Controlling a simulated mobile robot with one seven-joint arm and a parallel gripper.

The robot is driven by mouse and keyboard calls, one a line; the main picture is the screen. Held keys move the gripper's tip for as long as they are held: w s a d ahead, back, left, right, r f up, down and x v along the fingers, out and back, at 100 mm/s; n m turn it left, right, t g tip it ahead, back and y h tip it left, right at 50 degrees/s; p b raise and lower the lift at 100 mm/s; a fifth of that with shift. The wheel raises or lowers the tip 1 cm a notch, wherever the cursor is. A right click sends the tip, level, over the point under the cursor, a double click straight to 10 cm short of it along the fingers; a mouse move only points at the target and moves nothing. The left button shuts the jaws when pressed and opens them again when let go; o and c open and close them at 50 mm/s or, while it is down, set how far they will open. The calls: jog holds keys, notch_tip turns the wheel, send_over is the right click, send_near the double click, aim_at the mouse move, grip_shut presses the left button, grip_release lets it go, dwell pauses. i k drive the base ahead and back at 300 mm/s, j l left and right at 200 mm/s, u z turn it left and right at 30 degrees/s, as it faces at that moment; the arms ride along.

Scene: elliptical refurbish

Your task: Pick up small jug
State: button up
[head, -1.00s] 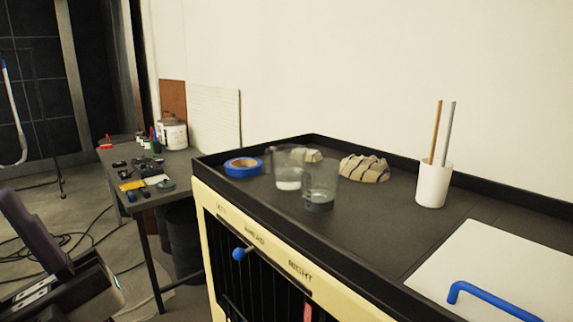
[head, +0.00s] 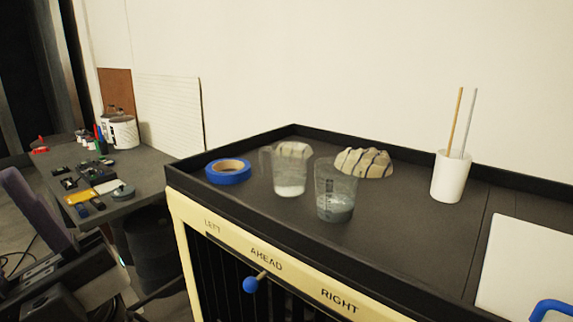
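Two clear jugs stand upright on the black tray top (head: 420,222) of a cream cabinet. One jug (head: 290,172) has a whitish layer at its bottom and a handle on its left side. The other jug (head: 336,190) stands nearer and to the right, with grey contents at its bottom and dark markings on its side. They are close in size, and I cannot tell surely which is the small one. Purple and dark parts at the lower left look like my arm; my gripper's fingertips are not visible.
A blue tape roll (head: 229,171) lies left of the jugs. A striped lump (head: 364,162) sits behind them. A white cup (head: 450,177) with two sticks stands right, near a white board (head: 525,265). A raised black rim edges the tray. A blue-knobbed lever (head: 251,284) sticks out in front.

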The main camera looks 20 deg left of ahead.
aim_at(289, 160)
jog(key=j+z, duration=0.4)
jog(key=j, duration=0.6)
jog(key=j+z, duration=0.35)
jog(key=j, duration=0.7)
jog(key=k+j+z, duration=0.15)
jog(key=j, duration=0.15)
jog(key=k+j+z, duration=0.15)
jog(key=j, duration=0.2)
jog(key=j+z, duration=0.1)
jog(key=j, duration=0.2)
jog(key=k+j+z, duration=0.1)
jog(key=k+j, duration=0.15)
jog(key=j, duration=0.15)
jog(key=k+j+z, duration=0.1)
jog(key=k+j, duration=0.15)
jog(key=j, duration=0.2)
jog(key=i, duration=0.95)
